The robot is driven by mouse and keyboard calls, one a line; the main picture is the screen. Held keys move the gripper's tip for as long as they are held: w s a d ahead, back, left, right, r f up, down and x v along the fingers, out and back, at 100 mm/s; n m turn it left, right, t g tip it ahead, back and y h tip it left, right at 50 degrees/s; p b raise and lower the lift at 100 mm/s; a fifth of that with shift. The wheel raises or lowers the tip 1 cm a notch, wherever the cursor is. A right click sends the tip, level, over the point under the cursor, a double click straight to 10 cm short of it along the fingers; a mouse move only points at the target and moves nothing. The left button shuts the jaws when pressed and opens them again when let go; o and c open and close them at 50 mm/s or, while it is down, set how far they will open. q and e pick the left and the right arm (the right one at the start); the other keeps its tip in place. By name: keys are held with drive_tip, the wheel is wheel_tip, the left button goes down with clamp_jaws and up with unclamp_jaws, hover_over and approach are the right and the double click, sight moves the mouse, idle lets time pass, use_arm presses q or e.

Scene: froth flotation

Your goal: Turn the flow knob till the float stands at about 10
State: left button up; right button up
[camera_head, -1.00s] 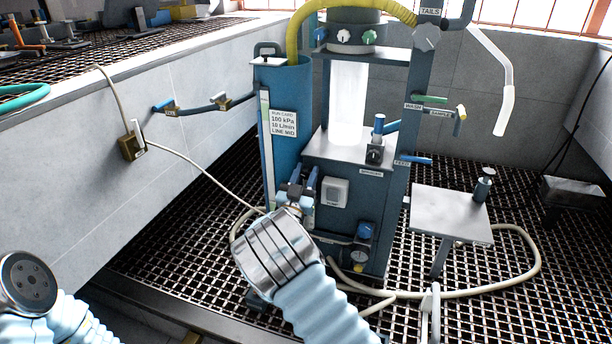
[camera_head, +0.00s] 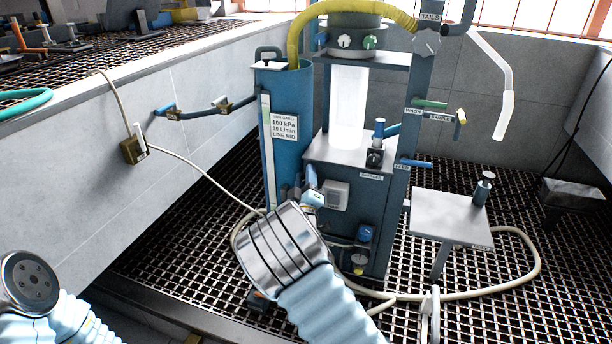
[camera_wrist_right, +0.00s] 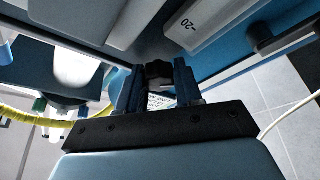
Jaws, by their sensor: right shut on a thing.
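My right gripper (camera_head: 312,190) is at the front of the blue-grey machine cabinet (camera_head: 345,220), mostly hidden behind my own wrist in the head view. In the right wrist view my gripper (camera_wrist_right: 158,82) has its two dark blue fingers on either side of a small black knob (camera_wrist_right: 158,72), shut on it. A pale block with the mark 20 (camera_wrist_right: 200,25) shows above and to the right of the knob there. I cannot make out the float or its reading. My left arm's end shows at the lower left of the head view, with no gripper fingers visible.
A blue cylinder (camera_head: 287,160) with a run card (camera_head: 285,125) stands left of the cabinet. A small metal table (camera_head: 450,215) stands to the right. A pale hose (camera_head: 470,293) lies on the grating. A cable (camera_head: 190,165) runs from the left wall.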

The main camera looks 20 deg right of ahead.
drive_tip(key=shift+r+n+y, duration=0.1)
drive_tip(key=shift+n+y, duration=0.3)
drive_tip(key=shift+n, duration=0.4)
drive_tip(key=o, duration=1)
